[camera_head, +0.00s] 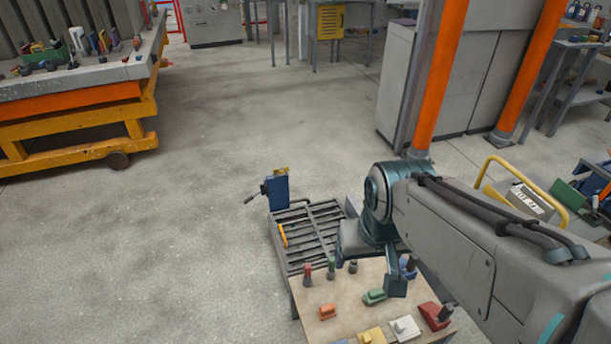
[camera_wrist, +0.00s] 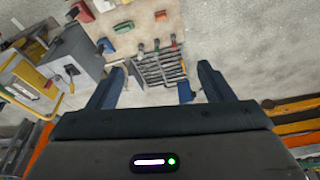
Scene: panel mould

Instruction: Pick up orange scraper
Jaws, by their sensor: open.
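The orange scraper (camera_head: 327,312) appears to be the small orange block lying on the light-topped table, near its left side in the head view. In the wrist view it shows as a small orange shape (camera_wrist: 160,15) near the top edge. My gripper (camera_wrist: 162,70) is open and empty, its two dark blue fingers spread wide apart. It is above the far part of the table and slatted rack, apart from the scraper. In the head view my arm partly hides the gripper.
A green block (camera_head: 374,297), a white block (camera_head: 405,328), a yellow block (camera_head: 372,336) and a red block (camera_head: 435,315) lie on the table. Upright red-handled (camera_head: 307,275) and green-handled (camera_head: 331,267) tools stand at its far edge. A slatted rack (camera_head: 300,238) adjoins it. Open floor lies left.

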